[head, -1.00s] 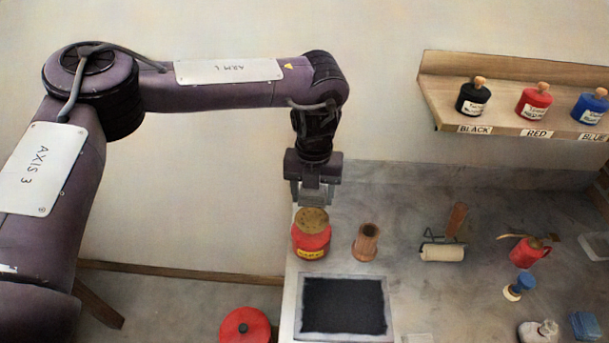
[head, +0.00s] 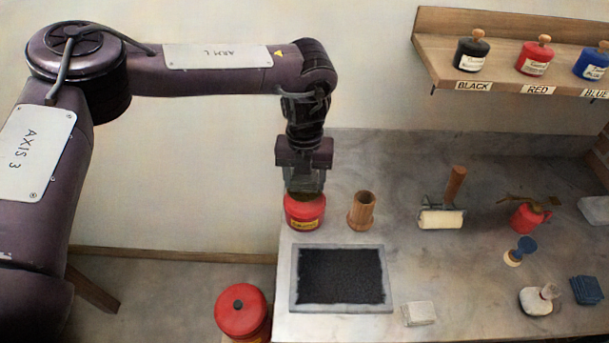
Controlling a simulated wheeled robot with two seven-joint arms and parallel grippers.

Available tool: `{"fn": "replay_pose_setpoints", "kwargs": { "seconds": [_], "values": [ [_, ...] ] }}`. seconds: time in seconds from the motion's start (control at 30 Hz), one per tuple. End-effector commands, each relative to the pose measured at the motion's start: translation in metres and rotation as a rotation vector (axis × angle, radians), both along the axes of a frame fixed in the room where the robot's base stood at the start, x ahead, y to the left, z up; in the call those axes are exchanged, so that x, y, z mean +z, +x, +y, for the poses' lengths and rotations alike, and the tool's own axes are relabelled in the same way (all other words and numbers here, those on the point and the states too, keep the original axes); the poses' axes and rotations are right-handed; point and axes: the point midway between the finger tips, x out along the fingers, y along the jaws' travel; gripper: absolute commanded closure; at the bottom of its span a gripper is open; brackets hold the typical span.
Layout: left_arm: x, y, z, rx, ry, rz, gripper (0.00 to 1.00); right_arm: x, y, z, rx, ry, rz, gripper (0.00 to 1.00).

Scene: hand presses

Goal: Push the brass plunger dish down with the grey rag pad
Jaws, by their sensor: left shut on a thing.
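The red plunger can (head: 305,213) with a yellow label stands upright at the left end of the grey bench. Its brass dish (head: 304,195) sits on top, mostly covered by my left gripper (head: 304,183). That gripper points straight down over the can and is shut on a greyish thing, likely the grey rag pad, which I can barely make out between the fingers. It is at the dish; whether it touches or presses the dish I cannot tell. My right gripper is not in view.
A wooden cup (head: 361,213) stands close right of the can. A framed black pad (head: 341,276) lies in front. A roller (head: 441,217), a red oil can (head: 529,216) and a blue cloth (head: 586,290) are further right. A lidded red bin (head: 241,312) stands off the bench's left edge.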

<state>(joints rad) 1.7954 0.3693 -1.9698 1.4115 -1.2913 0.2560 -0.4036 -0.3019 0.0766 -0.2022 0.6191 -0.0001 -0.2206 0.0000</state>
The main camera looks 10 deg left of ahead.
Motion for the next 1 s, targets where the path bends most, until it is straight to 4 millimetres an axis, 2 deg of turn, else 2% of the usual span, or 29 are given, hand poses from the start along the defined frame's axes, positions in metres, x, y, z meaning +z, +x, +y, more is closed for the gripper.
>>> {"fn": "replay_pose_setpoints", "kwargs": {
  "seconds": [0.33,1.0],
  "values": [
    [0.0007,0.0001,0.0001,0.000,0.000,0.000,0.62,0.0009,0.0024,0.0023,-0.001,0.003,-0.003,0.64],
    [-0.0044,0.0000,0.0002,0.000,0.000,0.000,0.62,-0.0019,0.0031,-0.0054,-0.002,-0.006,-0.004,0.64]
  ]
}}
